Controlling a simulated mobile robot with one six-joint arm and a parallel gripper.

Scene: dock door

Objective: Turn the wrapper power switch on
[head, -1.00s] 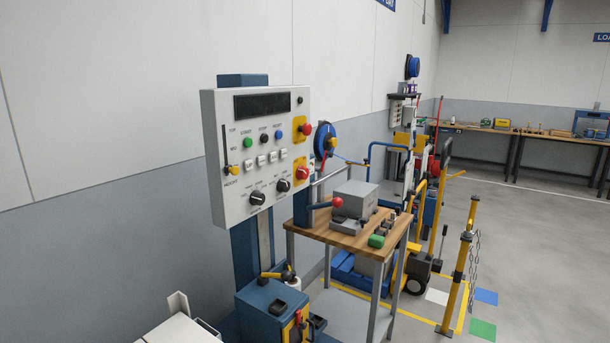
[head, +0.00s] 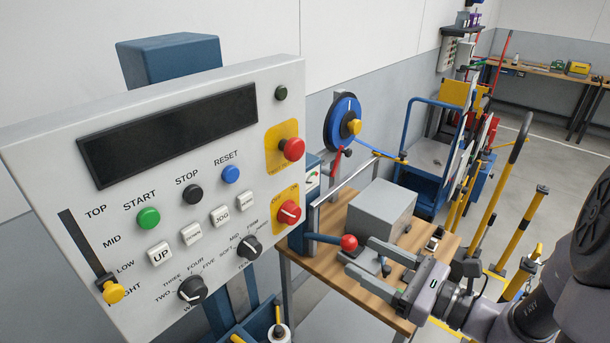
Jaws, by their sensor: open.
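The wrapper control panel (head: 110,215) fills the left of the head view. Its power switch (head: 289,211) is a red rotary knob on a yellow plate at the panel's right edge, below a red mushroom button (head: 291,149). The knob carries a pale mark, and small lettering is above it. I cannot tell which setting it points to. My gripper (head: 358,257) is open and empty, to the right of and lower than the switch in the picture, apart from it. Its two fingers point left, across the view of the wooden table.
Buttons, selector knobs (head: 192,290) and a yellow-handled slider (head: 112,291) crowd the panel. Right of it, a wooden table (head: 330,225) holds a grey box (head: 381,222) and a lever with a red ball (head: 349,243). Yellow posts (head: 525,242) stand farther right.

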